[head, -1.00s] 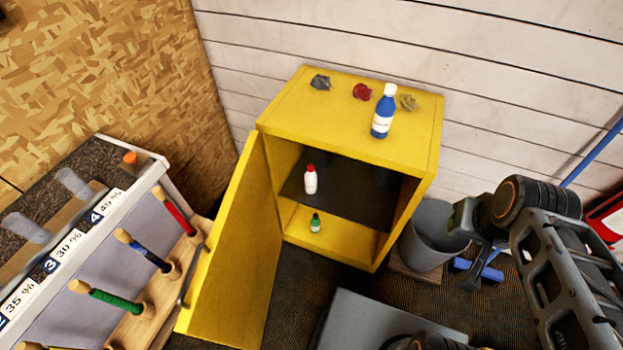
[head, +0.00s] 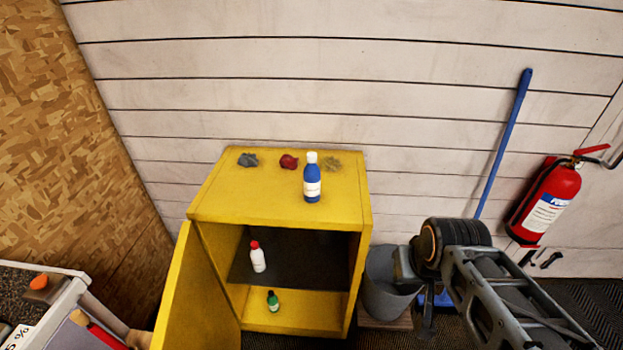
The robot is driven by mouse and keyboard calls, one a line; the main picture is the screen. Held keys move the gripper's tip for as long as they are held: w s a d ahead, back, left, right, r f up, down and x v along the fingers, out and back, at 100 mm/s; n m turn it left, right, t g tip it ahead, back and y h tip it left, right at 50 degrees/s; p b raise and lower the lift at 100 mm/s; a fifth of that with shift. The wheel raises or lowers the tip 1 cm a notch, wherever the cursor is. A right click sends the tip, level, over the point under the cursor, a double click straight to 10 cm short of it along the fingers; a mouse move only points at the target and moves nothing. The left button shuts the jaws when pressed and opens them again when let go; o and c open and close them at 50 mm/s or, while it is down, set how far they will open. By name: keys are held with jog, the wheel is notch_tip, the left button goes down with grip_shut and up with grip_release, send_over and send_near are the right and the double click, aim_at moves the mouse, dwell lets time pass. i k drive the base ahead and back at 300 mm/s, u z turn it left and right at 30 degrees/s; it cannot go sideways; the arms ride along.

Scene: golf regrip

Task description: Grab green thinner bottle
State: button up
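The green bottle (head: 273,301) with a white label stands upright on the bottom of the open yellow cabinet (head: 280,218), below the dark shelf. My gripper (head: 428,318) hangs to the right of the cabinet, in front of the grey bin, well apart from the bottle. It is small and dark, and I cannot tell whether its fingers are open or shut.
A white bottle with a red cap (head: 257,257) stands on the shelf (head: 300,258). A blue bottle (head: 312,180) and crumpled rags (head: 289,161) are on top. The open yellow door (head: 195,300) is at left. A grey bin (head: 385,290) and fire extinguisher (head: 545,203) are at right.

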aim_at(274, 306)
jog(key=k, duration=0.3)
jog(key=z, duration=0.7)
jog(key=i, duration=0.45)
jog(key=u, duration=2.3)
